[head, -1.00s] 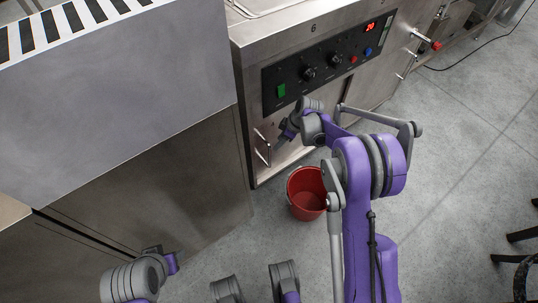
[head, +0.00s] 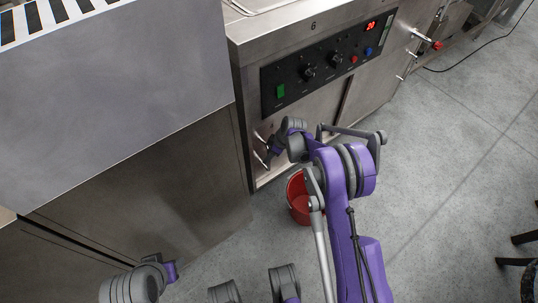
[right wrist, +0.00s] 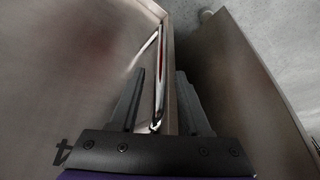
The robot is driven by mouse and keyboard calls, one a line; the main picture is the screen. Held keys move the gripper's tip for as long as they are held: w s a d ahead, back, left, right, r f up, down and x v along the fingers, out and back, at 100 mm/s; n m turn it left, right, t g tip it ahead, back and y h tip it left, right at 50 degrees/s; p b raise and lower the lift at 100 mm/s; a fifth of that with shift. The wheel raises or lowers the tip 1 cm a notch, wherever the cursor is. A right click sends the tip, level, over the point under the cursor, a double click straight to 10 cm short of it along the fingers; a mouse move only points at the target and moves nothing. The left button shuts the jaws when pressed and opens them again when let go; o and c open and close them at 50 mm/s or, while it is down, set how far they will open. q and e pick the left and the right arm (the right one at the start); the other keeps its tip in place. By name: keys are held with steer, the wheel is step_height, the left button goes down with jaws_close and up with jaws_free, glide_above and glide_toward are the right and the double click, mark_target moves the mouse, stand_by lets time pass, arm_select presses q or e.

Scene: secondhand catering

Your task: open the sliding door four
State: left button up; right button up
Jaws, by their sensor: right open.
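The sliding door four is the lower steel panel (head: 312,118) under the control panel in the head view. Its surface fills the left of the right wrist view (right wrist: 70,75), where a partly hidden dark "4" shows. Its slim, shiny bar handle (head: 261,158) is at the door's left end; in the right wrist view the handle (right wrist: 160,70) runs between the fingers. My right gripper (head: 268,150) is at the handle, open, with one finger on each side of it (right wrist: 158,100). Contact with the handle cannot be told. My left gripper is out of view; only part of that arm shows.
A red bucket (head: 301,203) stands on the floor below my right forearm. The black control panel (head: 325,60) is above the door. A steel cabinet (head: 140,190) stands close on the left. Open floor (head: 460,150) lies to the right.

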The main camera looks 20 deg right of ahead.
jaws_close()
stand_by(1.4)
